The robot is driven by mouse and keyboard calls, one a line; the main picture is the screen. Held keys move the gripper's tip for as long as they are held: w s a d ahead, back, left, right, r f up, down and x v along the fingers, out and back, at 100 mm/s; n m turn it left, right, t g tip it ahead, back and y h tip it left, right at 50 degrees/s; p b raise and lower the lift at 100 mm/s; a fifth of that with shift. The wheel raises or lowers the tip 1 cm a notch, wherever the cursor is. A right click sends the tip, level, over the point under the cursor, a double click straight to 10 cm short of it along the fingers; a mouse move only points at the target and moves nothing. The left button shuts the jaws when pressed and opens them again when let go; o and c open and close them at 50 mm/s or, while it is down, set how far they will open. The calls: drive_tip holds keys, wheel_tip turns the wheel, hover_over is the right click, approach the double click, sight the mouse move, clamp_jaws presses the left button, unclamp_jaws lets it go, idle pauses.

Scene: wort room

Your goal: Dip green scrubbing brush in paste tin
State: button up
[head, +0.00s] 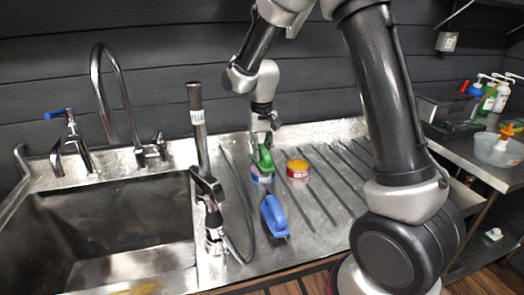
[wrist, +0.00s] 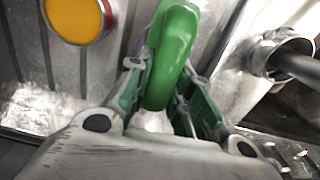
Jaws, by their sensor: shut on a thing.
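My gripper (head: 262,138) is shut on the green scrubbing brush (head: 264,160) over the draining board, just right of the black faucet post. In the wrist view the brush's green handle (wrist: 172,50) lies between the fingers (wrist: 165,95); its bristle end is hidden there. The paste tin (head: 298,170), a short round tin with yellow-orange contents and a red and white side, stands on the draining board just right of the brush. The tin also shows in the wrist view (wrist: 76,17) at upper left, apart from the brush.
A blue-handled brush (head: 273,216) lies on the ridged draining board (head: 325,205) in front of the tin. The black faucet post (head: 201,140) and sink (head: 100,235) are to the left. A side counter at right holds bottles (head: 500,95) and a clear bowl (head: 497,150).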

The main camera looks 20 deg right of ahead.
sight(263, 147)
drive_tip(key=shift+r, duration=3.45)
